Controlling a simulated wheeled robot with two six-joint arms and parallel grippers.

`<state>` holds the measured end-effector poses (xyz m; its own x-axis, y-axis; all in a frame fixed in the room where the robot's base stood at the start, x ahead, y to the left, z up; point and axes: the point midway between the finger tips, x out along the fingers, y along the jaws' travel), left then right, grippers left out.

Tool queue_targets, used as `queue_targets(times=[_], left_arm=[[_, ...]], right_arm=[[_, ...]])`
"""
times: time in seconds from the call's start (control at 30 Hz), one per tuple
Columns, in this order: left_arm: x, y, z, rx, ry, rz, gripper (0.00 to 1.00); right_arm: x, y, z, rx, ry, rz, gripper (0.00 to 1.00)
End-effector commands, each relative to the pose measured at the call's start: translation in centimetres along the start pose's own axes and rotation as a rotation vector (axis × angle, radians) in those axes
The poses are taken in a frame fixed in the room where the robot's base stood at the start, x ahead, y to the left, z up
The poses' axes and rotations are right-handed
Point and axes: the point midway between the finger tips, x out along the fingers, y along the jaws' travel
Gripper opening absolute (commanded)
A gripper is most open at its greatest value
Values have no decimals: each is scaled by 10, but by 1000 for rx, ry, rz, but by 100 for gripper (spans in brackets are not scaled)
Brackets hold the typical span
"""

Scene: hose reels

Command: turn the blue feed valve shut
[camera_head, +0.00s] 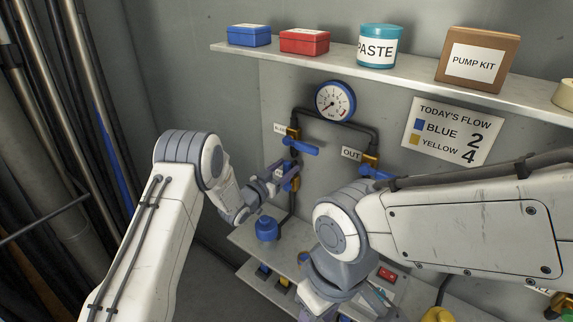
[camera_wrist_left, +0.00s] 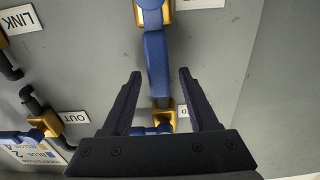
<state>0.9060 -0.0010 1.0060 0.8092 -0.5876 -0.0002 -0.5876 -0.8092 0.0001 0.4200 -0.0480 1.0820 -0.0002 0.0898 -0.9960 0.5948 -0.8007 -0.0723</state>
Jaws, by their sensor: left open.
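The blue lever (camera_wrist_left: 156,62) stands along its pipe in the left wrist view, with its brass body at the top edge. That valve's label is cut off, so I cannot read whether it says feed. My left gripper (camera_wrist_left: 160,90) is open, with one finger on each side of the lever and visible gaps to both. In the head view my left gripper (camera_head: 289,180) is at the left pipe, over the lower valve, and hides most of it. My right gripper is mostly hidden behind the right arm's wrist, low in the head view; its fingers are unclear.
Above is another blue-handled valve (camera_head: 299,147), its handle pointing right. The OUT valve (camera_head: 371,161) is to the right, near my right arm. A gauge (camera_head: 335,101) is above. A shelf (camera_head: 390,74) with boxes runs overhead; a lower shelf (camera_head: 250,246) holds a blue item (camera_head: 266,229).

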Motion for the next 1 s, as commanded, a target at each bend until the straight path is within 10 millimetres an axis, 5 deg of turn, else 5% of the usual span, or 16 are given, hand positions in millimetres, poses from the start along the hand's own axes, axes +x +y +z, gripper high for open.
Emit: queue_targets(times=[0.4,0.57,1.0], left_arm=[[9,1,0,0,0,1,60],[9,0,0,0,0,0,3],[9,0,0,0,0,-1,0]], right_arm=[[-2,0,0,0,0,0,50],[-2,0,0,0,0,0,50],[-2,0,0,0,0,0,50]])
